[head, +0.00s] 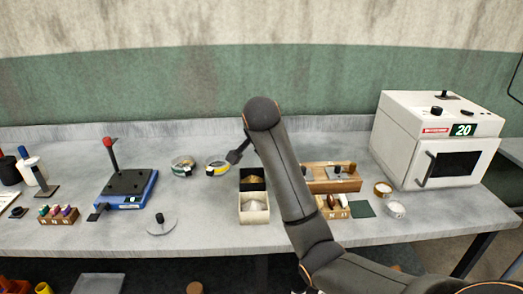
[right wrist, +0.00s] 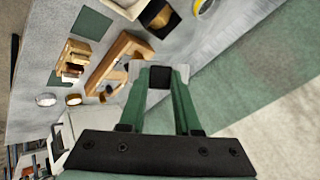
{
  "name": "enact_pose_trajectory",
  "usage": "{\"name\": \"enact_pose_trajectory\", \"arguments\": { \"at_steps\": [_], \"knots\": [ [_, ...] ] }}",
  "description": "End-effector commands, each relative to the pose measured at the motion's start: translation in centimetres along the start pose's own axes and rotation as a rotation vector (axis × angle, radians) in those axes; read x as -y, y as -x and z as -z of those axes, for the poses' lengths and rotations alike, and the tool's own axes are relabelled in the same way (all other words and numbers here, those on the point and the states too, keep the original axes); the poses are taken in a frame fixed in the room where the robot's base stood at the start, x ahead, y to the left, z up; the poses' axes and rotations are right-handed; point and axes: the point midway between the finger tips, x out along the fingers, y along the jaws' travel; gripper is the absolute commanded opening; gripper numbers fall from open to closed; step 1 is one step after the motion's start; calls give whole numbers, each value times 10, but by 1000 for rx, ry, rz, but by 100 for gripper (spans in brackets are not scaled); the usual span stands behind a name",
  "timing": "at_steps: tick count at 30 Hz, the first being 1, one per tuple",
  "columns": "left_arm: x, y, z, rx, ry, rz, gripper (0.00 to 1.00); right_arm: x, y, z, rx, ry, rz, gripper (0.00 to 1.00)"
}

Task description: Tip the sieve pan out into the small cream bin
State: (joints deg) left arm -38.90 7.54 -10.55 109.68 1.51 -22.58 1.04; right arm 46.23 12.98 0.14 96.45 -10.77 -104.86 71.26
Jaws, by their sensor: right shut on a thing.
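The small cream bin (head: 254,217) stands near the table's front edge, with pale contents in it. My right arm rises in front of the table, to the right of the bin. My right gripper (right wrist: 158,72) is high above the table, its green fingers shut on a dark block (right wrist: 158,80), which I take for part of the sieve pan. The pan's bowl cannot be made out. In the head view, a dark piece (head: 237,156) shows left of my arm joint, above and left of the bin; I cannot tell if it is gripper or pan. My left gripper is out of view.
A black bin (head: 252,173) with brown grain adjoins the cream bin's back. A wooden rack (head: 345,186) stands to the right, then a white oven (head: 400,140).

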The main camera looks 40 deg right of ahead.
Motion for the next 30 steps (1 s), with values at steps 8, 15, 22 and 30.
{"name": "enact_pose_trajectory", "arguments": {
  "at_steps": [8,15,22,30],
  "knots": [
    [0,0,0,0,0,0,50,3,3,2,-170,156,-63,0],
    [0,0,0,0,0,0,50,6,7,4,-422,391,-160,0],
    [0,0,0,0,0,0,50,7,10,7,-573,528,-216,0],
    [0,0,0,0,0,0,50,7,10,7,-572,527,-216,0]
  ]
}}
